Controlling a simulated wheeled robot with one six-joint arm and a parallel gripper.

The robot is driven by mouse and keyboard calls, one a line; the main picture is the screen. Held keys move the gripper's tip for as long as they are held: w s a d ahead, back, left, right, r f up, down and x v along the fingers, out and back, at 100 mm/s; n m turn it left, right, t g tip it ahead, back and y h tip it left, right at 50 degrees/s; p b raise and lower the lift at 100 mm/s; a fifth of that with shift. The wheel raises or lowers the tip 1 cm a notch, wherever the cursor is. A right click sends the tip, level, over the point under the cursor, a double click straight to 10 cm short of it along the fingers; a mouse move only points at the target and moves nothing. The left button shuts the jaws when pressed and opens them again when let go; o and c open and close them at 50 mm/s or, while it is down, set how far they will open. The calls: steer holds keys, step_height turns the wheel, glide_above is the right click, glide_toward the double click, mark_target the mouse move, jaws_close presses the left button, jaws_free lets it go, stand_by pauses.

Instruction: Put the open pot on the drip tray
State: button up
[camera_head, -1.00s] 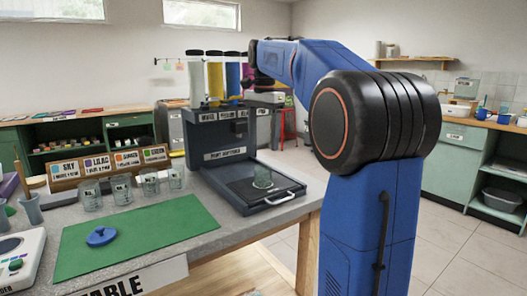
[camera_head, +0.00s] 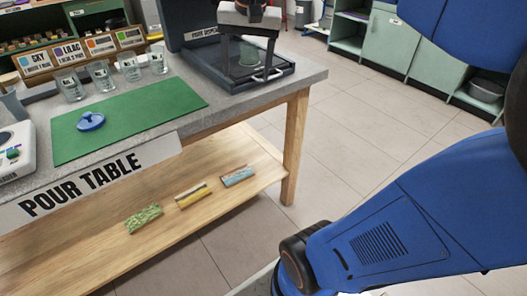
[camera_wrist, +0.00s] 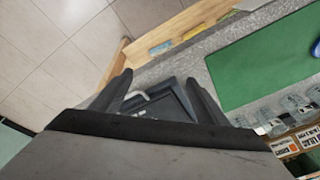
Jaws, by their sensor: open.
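The black drip tray (camera_head: 240,89) of the dispenser sits at the right end of the table. My gripper (camera_head: 247,66) is open above the tray, fingers pointing down and apart. In the wrist view, my gripper (camera_wrist: 160,78) spans part of the tray (camera_wrist: 166,106) and its pale handle; the pot cannot be made out there. Several similar glass pots (camera_head: 129,66) stand in a row at the table's back. A blue lid-like piece (camera_head: 91,121) lies on the green mat (camera_head: 150,122).
The dark dispenser body (camera_head: 190,25) rises behind the tray. Labelled card racks (camera_head: 75,50) stand behind the pots, and a white device (camera_head: 14,150) is at the left edge. Three small packs lie on the lower shelf (camera_head: 170,235). Most of the mat is clear.

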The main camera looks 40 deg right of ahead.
steer(key=s+a+f+n+t, duration=0.1)
steer(key=s+a+f+n, duration=0.1)
steer(key=s+f, duration=0.5)
steer(key=s+a+f+n+t, duration=0.1)
steer(key=s+a+f+n, duration=0.2)
steer(key=f, duration=0.7)
steer(key=s+n, duration=0.2)
steer(key=s, duration=0.2)
steer(key=shift+s, duration=0.3)
steer(key=shift+a+r, duration=0.1)
